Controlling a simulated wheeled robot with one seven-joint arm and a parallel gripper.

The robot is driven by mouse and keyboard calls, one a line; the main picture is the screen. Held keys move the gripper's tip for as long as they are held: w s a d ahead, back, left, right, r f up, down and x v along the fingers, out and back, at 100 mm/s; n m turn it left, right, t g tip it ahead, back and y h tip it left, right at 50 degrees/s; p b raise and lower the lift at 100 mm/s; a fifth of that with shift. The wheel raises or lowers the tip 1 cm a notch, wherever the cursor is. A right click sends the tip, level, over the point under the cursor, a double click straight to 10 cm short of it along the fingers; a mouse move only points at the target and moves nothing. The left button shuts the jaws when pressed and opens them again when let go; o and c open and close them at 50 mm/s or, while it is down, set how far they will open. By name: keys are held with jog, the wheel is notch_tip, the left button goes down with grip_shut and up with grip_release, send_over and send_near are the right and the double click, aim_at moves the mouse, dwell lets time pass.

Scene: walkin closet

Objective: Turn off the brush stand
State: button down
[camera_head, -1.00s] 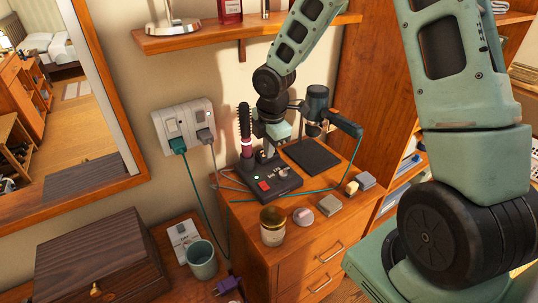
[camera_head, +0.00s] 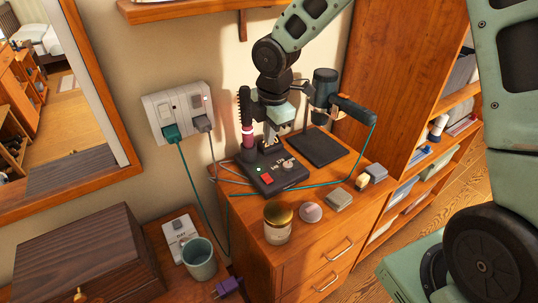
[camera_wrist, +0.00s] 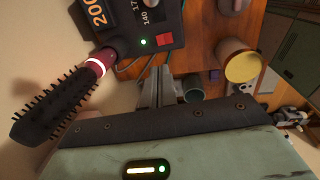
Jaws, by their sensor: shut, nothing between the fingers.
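The brush stand (camera_head: 291,177) is a dark box on the wooden cabinet, with a red switch (camera_head: 267,179) and a lit green light (camera_head: 258,170). A black round brush (camera_head: 245,108) with a maroon handle stands upright at its left end. In the wrist view, the red switch (camera_wrist: 165,40), green light (camera_wrist: 143,42) and brush (camera_wrist: 58,105) show at the upper left. My gripper (camera_head: 270,142) is shut and empty, just above the back of the stand. Its fingers (camera_wrist: 157,82) point towards the stand's edge in the wrist view; contact cannot be told.
A wall outlet plate (camera_head: 180,108) holds a green plug (camera_head: 170,132) and a grey plug (camera_head: 203,123). A hair dryer (camera_head: 350,110) on a holder stands right of my gripper. A shelf (camera_head: 185,10) hangs above.

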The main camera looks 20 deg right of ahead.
aim_at(265, 176)
jog(key=f, duration=0.4)
jog(key=w+f+p, duration=0.1)
jog(key=f, duration=0.4)
jog(key=f+p, duration=0.1)
jog(key=f, duration=0.3)
jog(key=shift+w+a+f, duration=0.2)
jog(key=shift+w, duration=0.05)
